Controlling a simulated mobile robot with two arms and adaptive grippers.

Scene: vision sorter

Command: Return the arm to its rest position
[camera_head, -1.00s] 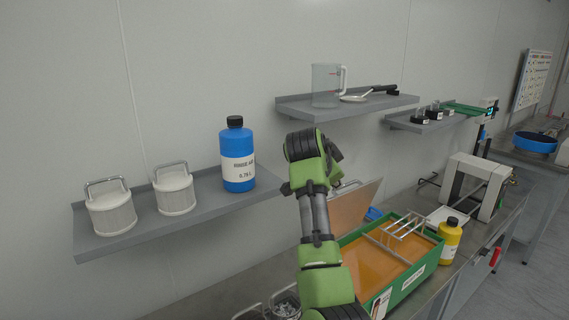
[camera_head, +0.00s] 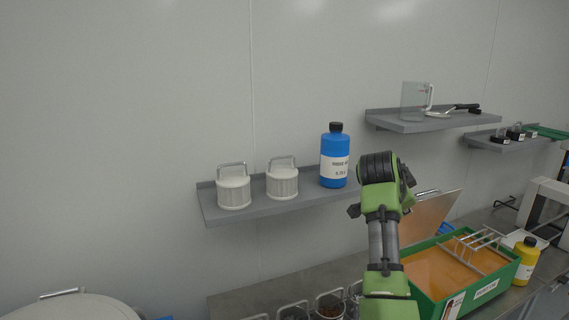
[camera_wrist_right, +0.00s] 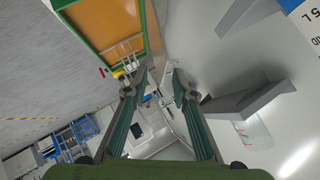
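My right arm, green and black, rises from the bottom of the head view at right of centre, in front of the wall and shelves. Its gripper's fingers cannot be made out there. In the right wrist view my right gripper (camera_wrist_right: 157,82) has its two fingers spread apart with nothing between them. My left gripper is in neither view.
A shelf (camera_head: 222,217) carries two white canisters (camera_head: 234,187) (camera_head: 282,180) and a blue bottle (camera_head: 334,158) close to my arm. A green-rimmed tray (camera_head: 507,281) with orange inside and a yellow bottle (camera_head: 525,262) stand below right. A higher shelf (camera_head: 405,126) holds a clear jug (camera_head: 414,100).

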